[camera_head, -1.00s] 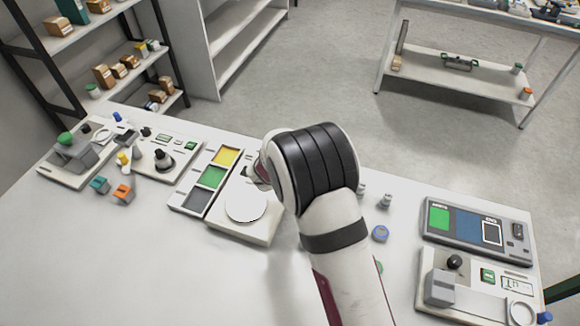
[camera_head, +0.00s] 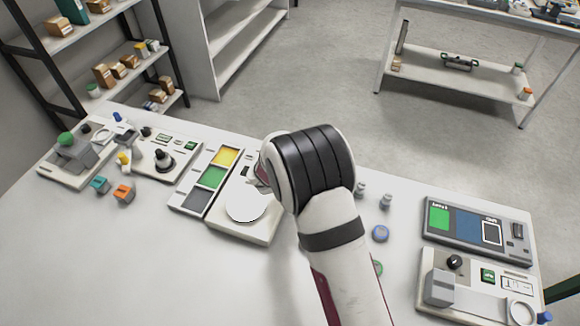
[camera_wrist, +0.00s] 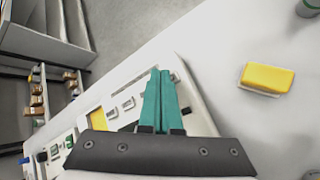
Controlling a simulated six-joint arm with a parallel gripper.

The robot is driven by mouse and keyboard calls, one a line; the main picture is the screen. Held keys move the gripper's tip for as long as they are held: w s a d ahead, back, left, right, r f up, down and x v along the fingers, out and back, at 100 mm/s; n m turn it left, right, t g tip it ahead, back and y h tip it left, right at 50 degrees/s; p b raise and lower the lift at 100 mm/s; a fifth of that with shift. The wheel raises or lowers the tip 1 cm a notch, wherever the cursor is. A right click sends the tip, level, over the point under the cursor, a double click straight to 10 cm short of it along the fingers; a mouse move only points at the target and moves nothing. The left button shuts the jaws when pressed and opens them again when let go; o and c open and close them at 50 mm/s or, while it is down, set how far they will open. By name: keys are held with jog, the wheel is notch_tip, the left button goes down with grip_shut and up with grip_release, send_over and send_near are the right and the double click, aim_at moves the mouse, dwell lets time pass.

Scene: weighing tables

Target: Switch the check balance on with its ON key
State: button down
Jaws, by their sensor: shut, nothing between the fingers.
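The white balance (camera_head: 240,231) with a round pale pan (camera_head: 246,204) stands mid-table in the head view, partly covered by my arm. I take it to be the check balance. In the wrist view its white top (camera_wrist: 131,84) lies under and around my fingers, with small panels (camera_wrist: 127,104) at the left. My gripper (camera_wrist: 161,73) is shut and empty, its teal fingers together over the balance. In the head view the fingers are hidden behind my wrist. I cannot read an ON key or tell whether the fingers touch one.
A tray with yellow, green and grey fields (camera_head: 183,208) stands left of the balance. A yellow block (camera_wrist: 268,78) lies to the right in the wrist view. Other devices stand at the table's left and right (camera_head: 425,300). The front middle of the table is clear.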

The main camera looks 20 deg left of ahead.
jog(key=shift+f, duration=0.35)
dwell(0.4)
jog(key=shift+r, duration=0.8)
jog(key=shift+r, duration=2.45)
